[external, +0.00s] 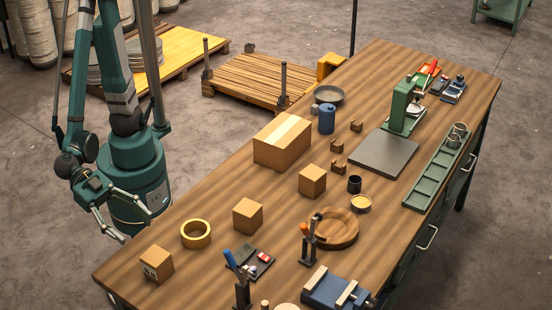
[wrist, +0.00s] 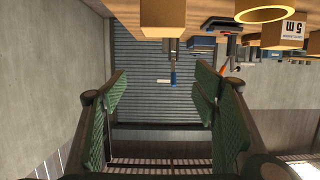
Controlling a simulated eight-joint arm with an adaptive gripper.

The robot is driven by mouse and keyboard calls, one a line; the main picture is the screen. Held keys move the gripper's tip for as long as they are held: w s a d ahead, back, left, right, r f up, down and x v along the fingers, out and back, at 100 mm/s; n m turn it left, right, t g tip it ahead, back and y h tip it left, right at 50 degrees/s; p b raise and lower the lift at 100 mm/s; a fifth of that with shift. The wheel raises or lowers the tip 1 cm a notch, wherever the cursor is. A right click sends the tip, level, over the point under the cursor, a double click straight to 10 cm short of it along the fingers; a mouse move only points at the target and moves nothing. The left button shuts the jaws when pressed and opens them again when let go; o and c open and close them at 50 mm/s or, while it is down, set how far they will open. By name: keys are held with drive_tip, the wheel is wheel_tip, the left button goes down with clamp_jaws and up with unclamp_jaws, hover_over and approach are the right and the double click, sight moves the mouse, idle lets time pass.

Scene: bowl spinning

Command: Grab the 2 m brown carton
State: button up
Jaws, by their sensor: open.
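Several small brown cartons stand on the wooden table in the external view: one near the front left corner (external: 157,264) with a printed mark on its side, one in the middle (external: 247,215), and one farther back (external: 312,181). A larger taped carton (external: 282,141) stands behind them. I cannot tell which is the 2 m one. My gripper (external: 136,221) is open and empty, left of the table and apart from the cartons. In the wrist view the open fingers (wrist: 160,115) frame a slatted wall. A carton there (wrist: 291,35) has an upside-down label I cannot read surely.
A yellow tape ring (external: 196,234) lies between the front cartons. A round wooden dish (external: 337,228), a clamp tool (external: 308,245) and a blue vise (external: 335,289) are to the right. A grey plate (external: 383,153) lies farther back. The table's left edge is beside my gripper.

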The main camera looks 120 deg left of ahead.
drive_tip(key=w+a+n+g+y+p, duration=0.4)
drive_tip(key=w+a+n+p, duration=0.1)
drive_tip(key=w+a, duration=0.7)
drive_tip(key=n+g+h+p, duration=0.4)
drive_tip(key=n+g+p, duration=0.75)
drive_tip(key=p, duration=0.25)
approach(312, 171)
drive_tip(key=shift+t, duration=0.45)
drive_tip(key=shift+s+f+b, duration=0.15)
drive_tip(key=shift+s+f, duration=0.05)
drive_tip(key=shift+f, duration=0.85)
drive_tip(key=shift+s+f+b, duration=0.15)
drive_tip(key=shift+s+f, duration=0.1)
drive_tip(key=shift+f, duration=0.85)
drive_tip(key=shift+d, duration=0.1)
drive_tip(key=shift+f, duration=1.3)
drive_tip(key=shift+f, duration=0.1)
